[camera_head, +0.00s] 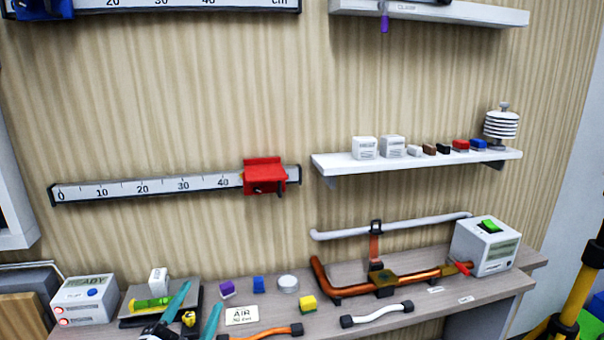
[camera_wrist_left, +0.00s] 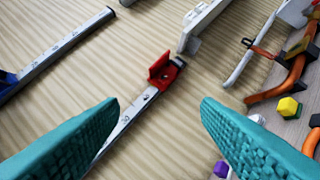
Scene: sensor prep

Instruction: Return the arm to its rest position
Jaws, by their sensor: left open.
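My left gripper (camera_head: 196,312) shows at the bottom left of the head view, its two teal fingers spread apart over the front of the bench. In the left wrist view the teal fingers (camera_wrist_left: 160,128) are wide apart with nothing between them but the wall and part of a ruler rail. My right gripper is not in view. A red slider (camera_head: 264,176) sits near the right end of the white ruler rail (camera_head: 150,189) on the wall. The red slider also shows ahead of the fingers in the left wrist view (camera_wrist_left: 162,72), apart from them.
The bench (camera_head: 240,290) holds a white READY box (camera_head: 84,300), small coloured blocks, an AIR card (camera_head: 242,316), copper pipe (camera_head: 340,287) and a white box with a green switch (camera_head: 486,246). A white shelf (camera_head: 420,161) with small items juts from the wall above.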

